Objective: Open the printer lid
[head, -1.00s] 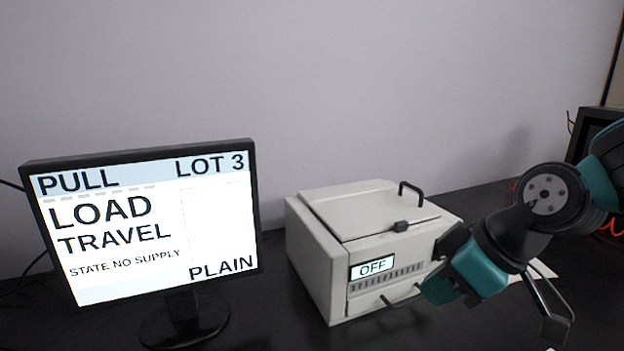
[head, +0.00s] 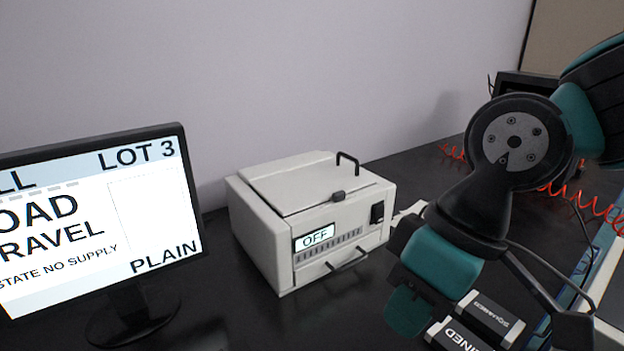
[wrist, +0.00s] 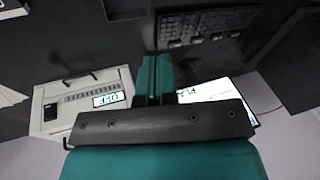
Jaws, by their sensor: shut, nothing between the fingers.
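The printer (head: 285,254) is a pale grey box left of my arm in the head view, with a lit screen (head: 315,237) reading OFF. Its lid (head: 300,182) lies shut on top, with a black handle (head: 348,160) at the right and a dark latch (head: 338,197) at the front edge. The printer also shows upside down at the left of the wrist view (wrist: 60,120). My gripper (head: 408,312) is shut and empty, in front of the printer and to its right, apart from it. Its teal fingers also show in the wrist view (wrist: 155,75).
A monitor (head: 100,225) stands left of the printer. Several dark keys of a keyboard (wrist: 210,25) show in the wrist view. Two labelled boxes (head: 485,318) lie near my gripper. A red coiled cable (head: 580,200) is at the right. The wall is close behind the printer.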

